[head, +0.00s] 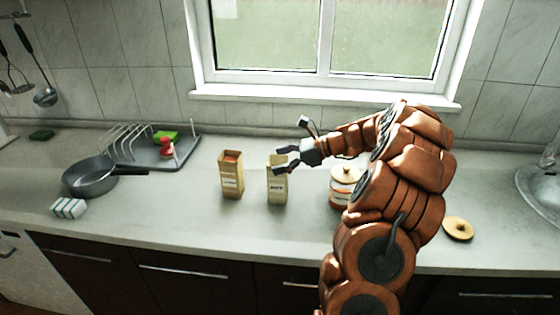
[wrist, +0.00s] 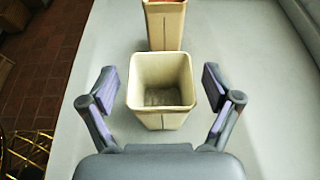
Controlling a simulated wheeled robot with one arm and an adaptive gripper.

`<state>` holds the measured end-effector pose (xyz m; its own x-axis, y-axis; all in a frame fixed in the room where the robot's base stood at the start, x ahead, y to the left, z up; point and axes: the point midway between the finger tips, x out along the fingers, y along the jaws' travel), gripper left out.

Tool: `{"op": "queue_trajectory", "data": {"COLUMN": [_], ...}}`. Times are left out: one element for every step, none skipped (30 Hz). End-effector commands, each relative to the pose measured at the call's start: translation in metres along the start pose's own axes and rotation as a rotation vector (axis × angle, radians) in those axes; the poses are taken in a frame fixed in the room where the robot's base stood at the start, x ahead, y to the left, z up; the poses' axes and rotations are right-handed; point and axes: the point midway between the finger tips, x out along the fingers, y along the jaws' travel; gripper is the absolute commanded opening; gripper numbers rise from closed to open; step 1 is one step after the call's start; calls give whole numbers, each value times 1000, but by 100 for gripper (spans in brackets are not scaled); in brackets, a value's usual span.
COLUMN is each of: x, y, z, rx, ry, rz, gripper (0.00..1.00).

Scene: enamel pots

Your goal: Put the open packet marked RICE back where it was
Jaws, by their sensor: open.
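A tan open packet (head: 277,190) stands upright on the counter, with a small dark label too small to read surely. It also shows in the wrist view (wrist: 161,120), open at the top with pale greyish contents low inside. My gripper (head: 280,160) is open at the packet's top. In the wrist view my gripper's fingers (wrist: 161,88) stand on either side of the packet, with gaps visible. A second open packet (head: 231,180) stands to the left, with orange-red contents; it also shows in the wrist view (wrist: 164,25).
A white pot with red-brown bands (head: 341,188) stands right of the packets, partly behind my arm. A yellowish lid (head: 458,229) lies further right. A pan (head: 90,178), striped block (head: 69,208) and dish rack (head: 185,152) are left. The counter in front of the packets is clear.

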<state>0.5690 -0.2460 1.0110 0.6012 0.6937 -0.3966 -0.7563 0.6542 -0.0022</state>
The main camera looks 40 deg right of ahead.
Motion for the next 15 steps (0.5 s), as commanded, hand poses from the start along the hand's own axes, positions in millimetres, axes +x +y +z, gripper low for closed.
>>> {"op": "queue_trajectory", "data": {"x": [-2,-4,-8,-11,-15,-21,-27,-32,-41,-47,-53,-61,-67,-72,-80], "y": [0,0,0,0,-1,-1,-1,-1,-1,-1,-1,-2,-2,-1,0], "z": [1,1,0,0,0,-1,-1,-1,-1,-1,-1,-1,-1,-1,-1], "rx": [-1,0,0,0,0,-1,0,0,-1,-2,-2,-2,-2,-1,-1], "ry": [0,0,0,0,0,0,0,0,0,0,0,1,1,1,0], "rz": [-1,-1,-1,-2,-2,-4,-5,-6,-5,-5,-6,-7,-6,-4,-2], "gripper": [89,89,89,89,89,89,89,89,89,89,89,89,89,89,89]}}
